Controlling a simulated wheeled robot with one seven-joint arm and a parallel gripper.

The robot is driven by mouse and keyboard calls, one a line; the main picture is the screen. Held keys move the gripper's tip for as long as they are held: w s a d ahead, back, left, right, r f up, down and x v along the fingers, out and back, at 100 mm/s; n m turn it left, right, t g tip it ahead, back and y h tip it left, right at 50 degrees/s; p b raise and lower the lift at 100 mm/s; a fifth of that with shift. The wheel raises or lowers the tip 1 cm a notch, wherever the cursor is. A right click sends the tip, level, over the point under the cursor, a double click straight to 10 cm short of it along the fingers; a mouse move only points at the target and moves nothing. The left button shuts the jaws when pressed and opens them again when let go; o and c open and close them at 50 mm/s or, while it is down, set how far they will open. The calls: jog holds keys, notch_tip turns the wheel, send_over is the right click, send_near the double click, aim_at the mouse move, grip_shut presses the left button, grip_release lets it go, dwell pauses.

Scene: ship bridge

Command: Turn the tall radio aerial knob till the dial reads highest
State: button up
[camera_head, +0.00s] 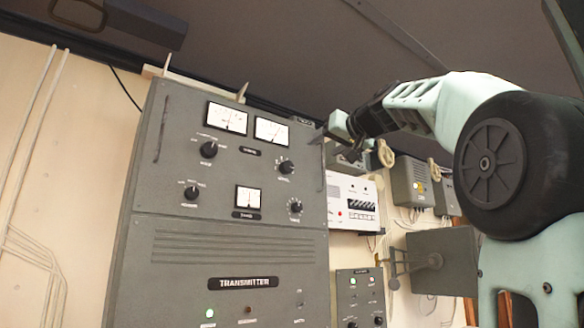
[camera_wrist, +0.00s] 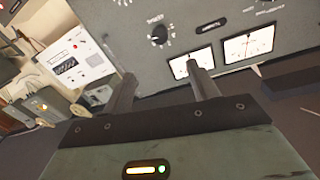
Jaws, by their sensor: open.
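The tall grey transmitter cabinet (camera_head: 230,245) carries black knobs and white dials. Two dials sit at its top, a left dial (camera_head: 227,118) and a right dial (camera_head: 271,131); a smaller dial (camera_head: 248,197) is lower. Knobs include the upper left knob (camera_head: 208,149), upper right knob (camera_head: 285,166), lower left knob (camera_head: 191,192) and lower right knob (camera_head: 295,206). Labels are too small to tell which is the aerial knob. My gripper (camera_head: 325,134) is near the cabinet's upper right edge. In the wrist view my gripper (camera_wrist: 160,72) is open and empty, apart from the upper right knob (camera_wrist: 158,33).
A white recorder box (camera_head: 352,198) is on the wall right of the cabinet, with a small grey panel (camera_head: 360,298) below. Grey wall boxes (camera_head: 413,182) stand farther right. A ceiling fixture (camera_head: 125,22) hangs at upper left. Space in front of the cabinet looks clear.

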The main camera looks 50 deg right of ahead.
aim_at(289, 167)
jog(key=p+x, duration=0.5)
jog(key=x, duration=1.2)
jog(key=shift+w+f+p, duration=0.1)
jog(key=shift+w+p, duration=0.05)
jog(key=shift+p, duration=0.2)
jog(key=c, duration=1)
